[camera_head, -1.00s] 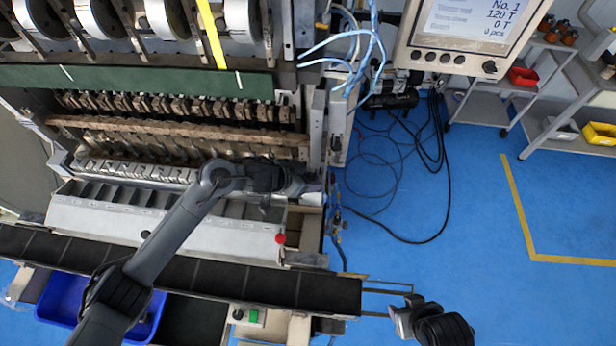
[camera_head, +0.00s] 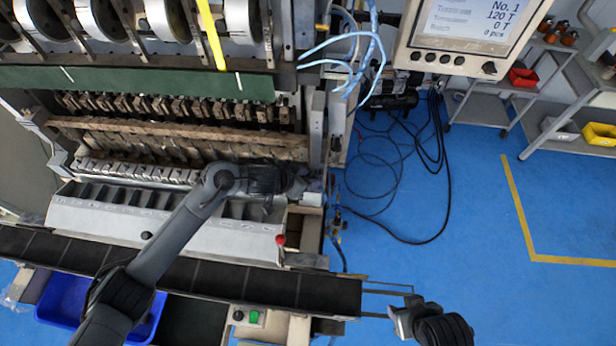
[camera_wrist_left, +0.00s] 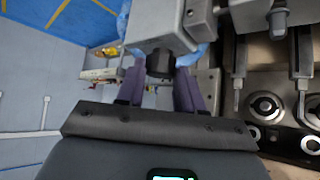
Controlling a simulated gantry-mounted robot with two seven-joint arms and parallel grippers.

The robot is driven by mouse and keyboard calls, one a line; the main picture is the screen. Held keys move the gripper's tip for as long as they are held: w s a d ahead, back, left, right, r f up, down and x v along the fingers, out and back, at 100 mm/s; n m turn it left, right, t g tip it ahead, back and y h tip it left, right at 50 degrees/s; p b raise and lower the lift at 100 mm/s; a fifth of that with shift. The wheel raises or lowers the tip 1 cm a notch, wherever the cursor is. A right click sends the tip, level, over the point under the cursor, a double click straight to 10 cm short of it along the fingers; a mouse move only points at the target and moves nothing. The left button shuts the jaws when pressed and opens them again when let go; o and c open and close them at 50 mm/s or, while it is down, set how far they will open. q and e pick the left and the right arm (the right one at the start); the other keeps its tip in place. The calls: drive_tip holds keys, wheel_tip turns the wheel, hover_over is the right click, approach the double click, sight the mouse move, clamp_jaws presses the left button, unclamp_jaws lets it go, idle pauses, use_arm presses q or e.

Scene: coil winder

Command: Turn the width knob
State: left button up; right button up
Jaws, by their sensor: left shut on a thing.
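The width knob (camera_wrist_left: 160,63) is a short dark cylinder under a grey metal block in the left wrist view. My left gripper (camera_wrist_left: 160,88) has its two purple fingers on either side of the knob and is shut on it. In the head view, my left gripper (camera_head: 308,188) is at the right end of the winder's row of slots, and the knob is hidden there by the gripper and wrist. My right gripper (camera_head: 402,318) is at the lower right, away from the winder; its finger gap is not clear.
A monitor (camera_head: 466,30) hangs at upper right.

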use_arm(q)
drive_tip(key=shift+s+d+r+n+t+y+p, duration=0.15)
drive_tip(key=shift+n+t+y+p, duration=0.3)
drive_tip(key=shift+n+p, duration=0.85)
drive_tip(key=shift+p, duration=0.15)
drive_tip(key=shift+s+d+n+t+y, duration=0.1)
drive_tip(key=shift+d+n+t+y, duration=0.05)
drive_tip(key=shift+n+t+y, duration=0.55)
drive_tip(key=shift+f+n+y, duration=0.25)
drive_tip(key=shift+n+y, duration=0.5)
drive_tip(key=shift+n, duration=0.25)
drive_tip(key=shift+d+n+t+y+b, duration=0.15)
drive_tip(key=shift+n+t+y+b, duration=0.5)
drive_tip(key=shift+n+y, duration=0.9)
drive_tip(key=shift+n, duration=0.35)
drive_tip(key=o, duration=1)
drive_tip(key=shift+o, duration=0.2)
